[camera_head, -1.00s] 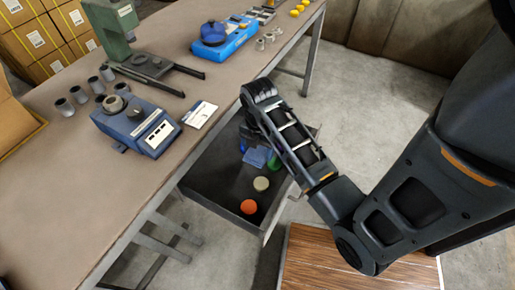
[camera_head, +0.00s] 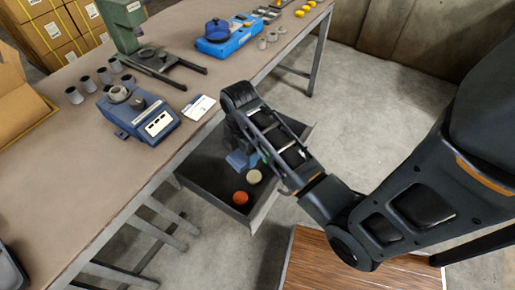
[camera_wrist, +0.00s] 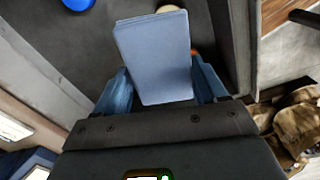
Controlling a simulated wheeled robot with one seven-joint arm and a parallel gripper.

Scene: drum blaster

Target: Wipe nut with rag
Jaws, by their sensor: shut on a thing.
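The rag (camera_wrist: 155,55) is a folded light-blue cloth. My gripper (camera_wrist: 160,92) is shut on it in the wrist view, with a blue finger on each side. In the head view the rag (camera_head: 240,160) shows over the open drawer, partly behind my arm, and the gripper itself is mostly hidden. A grey ring-shaped piece (camera_head: 118,94), which may be the nut, sits on top of a blue-grey machine (camera_head: 140,115) on the workbench. The gripper is apart from it, to its right and lower.
The dark drawer (camera_head: 205,185) holds an orange round item (camera_head: 240,198) and a cream one (camera_head: 254,177). The workbench (camera_head: 110,185) carries a green press (camera_head: 122,22), several metal cylinders, a white card (camera_head: 198,107) and a bright blue device (camera_head: 228,40). Its front area is bare.

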